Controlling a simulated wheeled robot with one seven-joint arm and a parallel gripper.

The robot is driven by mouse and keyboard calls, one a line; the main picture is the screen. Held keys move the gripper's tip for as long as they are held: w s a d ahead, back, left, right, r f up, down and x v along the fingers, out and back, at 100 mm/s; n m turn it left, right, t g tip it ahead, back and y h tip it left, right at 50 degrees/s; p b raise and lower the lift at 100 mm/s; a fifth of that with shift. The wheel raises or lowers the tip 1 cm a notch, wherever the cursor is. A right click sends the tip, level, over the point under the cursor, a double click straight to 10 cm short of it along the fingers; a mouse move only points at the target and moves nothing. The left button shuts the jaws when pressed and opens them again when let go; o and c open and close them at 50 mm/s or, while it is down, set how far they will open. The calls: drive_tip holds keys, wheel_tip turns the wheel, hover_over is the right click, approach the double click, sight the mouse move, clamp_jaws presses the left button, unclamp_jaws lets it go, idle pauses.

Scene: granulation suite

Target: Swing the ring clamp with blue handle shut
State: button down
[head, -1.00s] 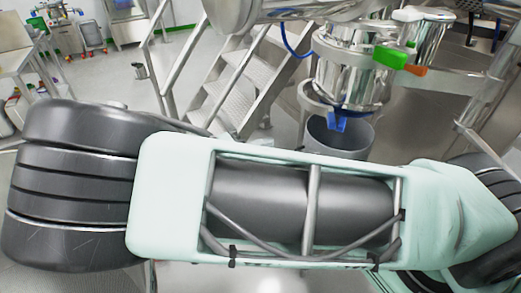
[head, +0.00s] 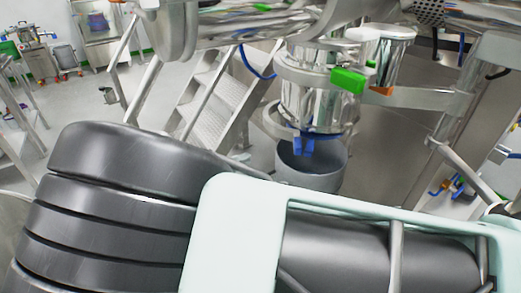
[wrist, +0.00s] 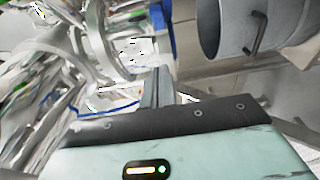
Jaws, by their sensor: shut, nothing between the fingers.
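The ring clamp (head: 271,121) sits around the lower end of a shiny steel vessel in the head view. Its band stands off from the vessel on the left, so it looks open. Its blue handle (head: 305,146) hangs at the front, above a grey bin. In the wrist view, a blue piece (wrist: 160,30) that looks like this handle shows beyond my fingers, partly cut by the top edge. My gripper (wrist: 157,75) is shut and empty, its fingertips just short of the blue piece and apparently apart from it. The head view does not show my gripper.
A green handle (head: 349,80) and an orange piece sit higher on the vessel. The grey bin (head: 318,168) stands below; its open mouth also shows in the wrist view (wrist: 212,28). Metal steps (head: 205,105) stand left. My arm fills the foreground.

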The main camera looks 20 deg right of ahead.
drive_tip(key=p, duration=0.3)
approach(294, 141)
drive_tip(key=w+d, duration=0.2)
drive_tip(key=w, duration=0.2)
drive_tip(key=shift+s+d+f+p, duration=0.1)
drive_tip(key=shift+s+d+p, duration=0.2)
drive_tip(key=shift+d+p, duration=0.4)
drive_tip(key=shift+s+d+f+p, duration=0.1)
drive_tip(key=shift+s+d+p, duration=0.25)
drive_tip(key=shift+d, duration=0.6)
